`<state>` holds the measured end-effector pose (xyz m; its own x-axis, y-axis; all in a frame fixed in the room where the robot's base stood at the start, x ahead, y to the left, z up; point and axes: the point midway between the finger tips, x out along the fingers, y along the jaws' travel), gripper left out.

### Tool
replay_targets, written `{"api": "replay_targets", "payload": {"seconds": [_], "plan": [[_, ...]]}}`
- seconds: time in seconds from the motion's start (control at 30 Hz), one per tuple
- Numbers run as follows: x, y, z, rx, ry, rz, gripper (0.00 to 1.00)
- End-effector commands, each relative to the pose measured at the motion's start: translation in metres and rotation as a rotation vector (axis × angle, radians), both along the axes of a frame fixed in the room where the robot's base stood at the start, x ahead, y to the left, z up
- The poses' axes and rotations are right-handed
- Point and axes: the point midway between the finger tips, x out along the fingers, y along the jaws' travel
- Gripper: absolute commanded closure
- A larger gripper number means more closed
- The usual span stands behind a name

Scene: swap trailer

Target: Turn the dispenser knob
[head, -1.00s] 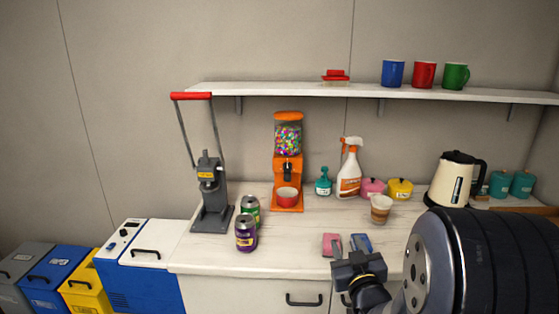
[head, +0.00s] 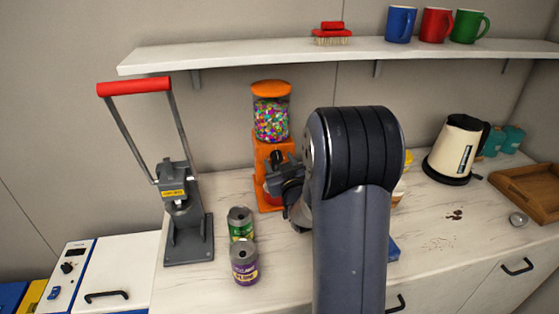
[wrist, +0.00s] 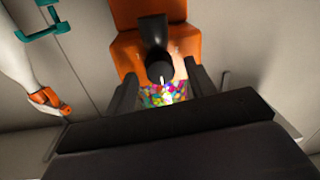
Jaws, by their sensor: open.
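The dispenser (head: 271,118) is orange with a clear globe of colored candies, standing on the counter near the wall. Its black knob (head: 276,156) is partly hidden by my gripper in the head view. In the wrist view the knob (wrist: 157,62) points toward the camera from the orange body (wrist: 185,42), with candies behind it. My gripper (head: 285,176) is right in front of the dispenser. In the wrist view my gripper (wrist: 160,73) is open, with one finger on each side of the knob. I cannot tell whether either finger touches it.
A grey lever press (head: 187,210) stands left of the dispenser. A green can (head: 240,223) and a purple can (head: 244,262) stand in front. A shelf (head: 220,53) runs above. A kettle (head: 456,150) and a wooden tray (head: 525,192) are at right. My arm hides the middle counter.

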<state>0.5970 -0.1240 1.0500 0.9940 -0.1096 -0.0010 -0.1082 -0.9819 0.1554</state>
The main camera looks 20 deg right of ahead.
Motion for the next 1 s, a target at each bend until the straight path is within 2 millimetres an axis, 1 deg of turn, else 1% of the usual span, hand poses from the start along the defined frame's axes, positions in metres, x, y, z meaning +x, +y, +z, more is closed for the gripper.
{"api": "replay_targets", "payload": {"seconds": [0.3,0.83,1.0], "plan": [[0.0025,-0.0002,0.0001,0.000,-0.001,0.000,0.48],[0.0022,0.0000,0.0002,0.000,-0.001,0.000,0.91],[0.0022,0.0000,-0.0005,0.005,-0.003,0.000,0.92]]}}
